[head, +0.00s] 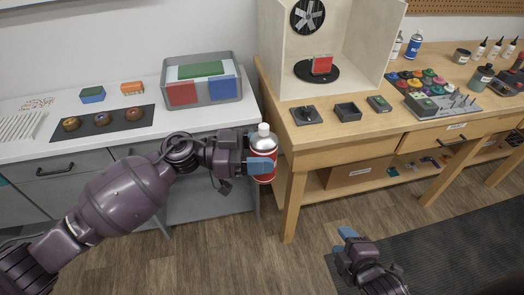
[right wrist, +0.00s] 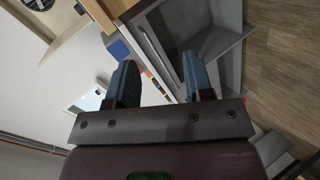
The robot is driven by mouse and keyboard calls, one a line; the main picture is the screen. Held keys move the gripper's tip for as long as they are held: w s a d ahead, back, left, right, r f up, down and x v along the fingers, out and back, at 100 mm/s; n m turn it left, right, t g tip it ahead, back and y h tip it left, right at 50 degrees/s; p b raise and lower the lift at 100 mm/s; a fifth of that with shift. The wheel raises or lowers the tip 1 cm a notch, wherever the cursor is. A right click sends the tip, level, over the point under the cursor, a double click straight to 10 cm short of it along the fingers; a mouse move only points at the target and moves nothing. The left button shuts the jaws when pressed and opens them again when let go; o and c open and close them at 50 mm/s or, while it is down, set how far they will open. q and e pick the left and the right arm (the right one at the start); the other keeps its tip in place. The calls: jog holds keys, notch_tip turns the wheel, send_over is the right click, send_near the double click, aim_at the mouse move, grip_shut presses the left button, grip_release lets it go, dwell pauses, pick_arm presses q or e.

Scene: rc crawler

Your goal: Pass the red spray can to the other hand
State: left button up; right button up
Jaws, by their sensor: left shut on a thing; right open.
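The red spray can (head: 264,144) has a red body, a white label band and a silver-white top. My left gripper (head: 262,165) is shut on the can, with a blue finger across its lower body. It holds the can upright in front of the gap between the white counter and the wooden workbench. My right gripper (head: 345,242) is at the lower right of the head view, apart from the can and lower in the picture. In the right wrist view its two blue fingers (right wrist: 160,85) are spread with nothing between them. I cannot make out the can in the right wrist view.
The white counter (head: 30,150) bears a grey bin (head: 203,103) and a dark mat with several round pieces. The wooden workbench (head: 330,137) bears a spray booth (head: 290,40), small trays and paint pots. Open floor (head: 230,250) and a dark mat (head: 450,230) lie in front.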

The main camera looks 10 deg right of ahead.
jog(key=s+d+f+m, duration=0.2)
jog(key=f+m, duration=0.3)
jog(key=m, duration=0.9)
jog(key=shift+d+f+m+g+h, duration=0.15)
jog(key=shift+d+m+g+h, duration=0.25)
jog(key=shift+d, duration=0.35)
